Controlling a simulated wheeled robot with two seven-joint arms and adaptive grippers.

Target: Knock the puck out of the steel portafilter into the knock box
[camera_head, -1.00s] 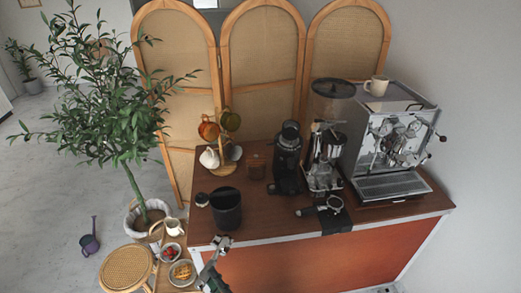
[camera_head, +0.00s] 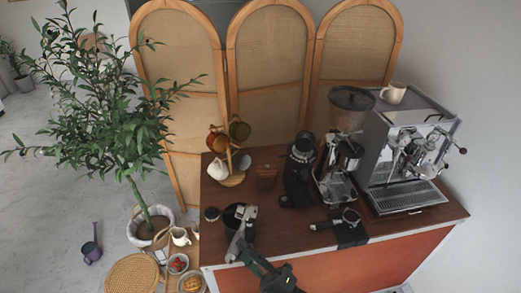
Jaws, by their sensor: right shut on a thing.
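The knock box (camera_head: 229,222) is a dark round bin at the left front of the wooden cart top. My right gripper (camera_head: 239,243) reaches up from the bottom edge. It is shut on a small silvery thing, apparently the steel portafilter (camera_head: 248,213), whose shape is largely hidden. That metal end is over or at the box's opening; I cannot tell whether it touches the rim. No puck can be made out. Another portafilter (camera_head: 349,217) with a dark handle lies on a black mat to the right. My left gripper is not in view.
A small dark round item (camera_head: 212,214) stands left of the box. Behind are a mug tree (camera_head: 233,180) and a black grinder (camera_head: 298,172). A second grinder (camera_head: 338,165) and the espresso machine (camera_head: 405,195) stand right. Bare wood separates box and mat.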

